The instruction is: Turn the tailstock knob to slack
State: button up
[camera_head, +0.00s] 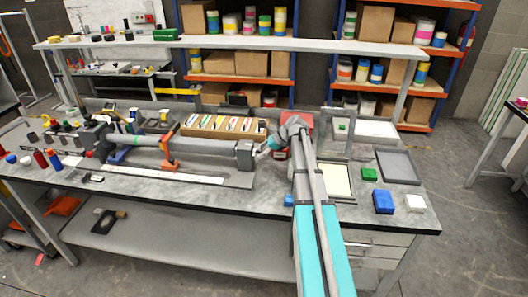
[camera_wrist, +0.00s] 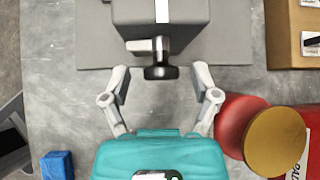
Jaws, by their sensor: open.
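The tailstock (camera_head: 245,154) is a grey block at the right end of a long clamped tube fixture on the bench. In the wrist view the tailstock (camera_wrist: 160,20) is at the top, with a white line on its top. The dark tailstock knob (camera_wrist: 159,72) sticks out of its near face on a short stem. My gripper (camera_wrist: 160,78) is open, its two light grey fingers apart on either side of the knob, with no clear contact. In the head view my gripper (camera_head: 265,147) is beside the tailstock's right end, and the knob is too small to make out there.
A red disc and a tan disc (camera_wrist: 274,141) stand close to the right finger. A small blue block (camera_wrist: 57,165) lies at lower left. A cardboard tray of files (camera_head: 225,126) sits behind the tailstock. Frames and trays (camera_head: 400,168) fill the bench's right side.

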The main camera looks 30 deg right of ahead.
jog(key=c, duration=1)
jog(key=shift+d, duration=0.15)
grip_shut()
jog(key=shift+s+a, duration=0.1)
jog(key=shift+a, duration=0.15)
jog(key=shift+a+f+n+t+h+b, duration=0.1)
jog(key=shift+n+t+h+b, duration=0.3)
jog(key=shift+t, duration=0.3)
dwell(1.2)
jog(key=o, duration=1)
grip_release()
jog(key=shift+c, duration=0.2)
jog(key=shift+o, duration=0.2)
